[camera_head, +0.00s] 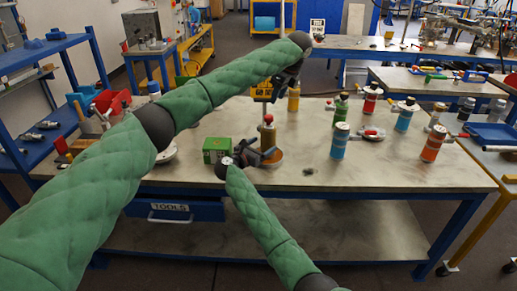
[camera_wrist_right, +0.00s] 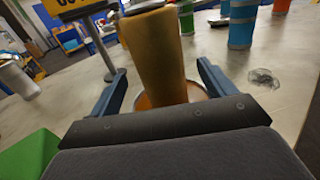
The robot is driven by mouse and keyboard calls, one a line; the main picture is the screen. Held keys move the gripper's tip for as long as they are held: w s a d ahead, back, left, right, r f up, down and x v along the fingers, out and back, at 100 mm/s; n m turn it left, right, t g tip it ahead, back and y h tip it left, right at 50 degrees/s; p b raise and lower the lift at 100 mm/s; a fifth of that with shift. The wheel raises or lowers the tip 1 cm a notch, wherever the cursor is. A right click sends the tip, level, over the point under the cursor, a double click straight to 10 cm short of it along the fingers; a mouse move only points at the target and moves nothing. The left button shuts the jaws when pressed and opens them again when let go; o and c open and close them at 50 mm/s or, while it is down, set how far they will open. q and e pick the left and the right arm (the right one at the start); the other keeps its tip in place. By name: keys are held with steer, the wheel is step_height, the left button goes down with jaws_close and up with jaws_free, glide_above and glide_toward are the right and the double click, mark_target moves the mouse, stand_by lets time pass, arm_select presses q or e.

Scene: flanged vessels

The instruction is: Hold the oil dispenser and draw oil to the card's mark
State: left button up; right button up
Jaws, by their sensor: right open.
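An amber oil dispenser (camera_head: 268,136) stands upright on the table in an orange-rimmed dish (camera_head: 277,157). In the right wrist view the dispenser (camera_wrist_right: 155,55) rises between the fingers of my right gripper (camera_wrist_right: 161,72), which is open around it with gaps on both sides. The right gripper (camera_head: 255,158) is low beside the dispenser in the head view. A yellow card (camera_head: 262,91) stands behind the dispenser; only the lower part of the card (camera_wrist_right: 75,8) shows in the wrist view, its mark partly cut off. My left gripper (camera_head: 291,77) is higher; its fingers are unclear.
A green box (camera_head: 217,149) stands left of the dispenser. A yellow bottle (camera_head: 293,101) is just below the left gripper. Green, red, blue and orange vessels stand on the right. The front right of the table is clear, apart from a small clear item (camera_wrist_right: 263,78).

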steer(key=shift+x, duration=2.95)
steer(key=shift+c, duration=0.2)
steer(key=c, duration=1.3)
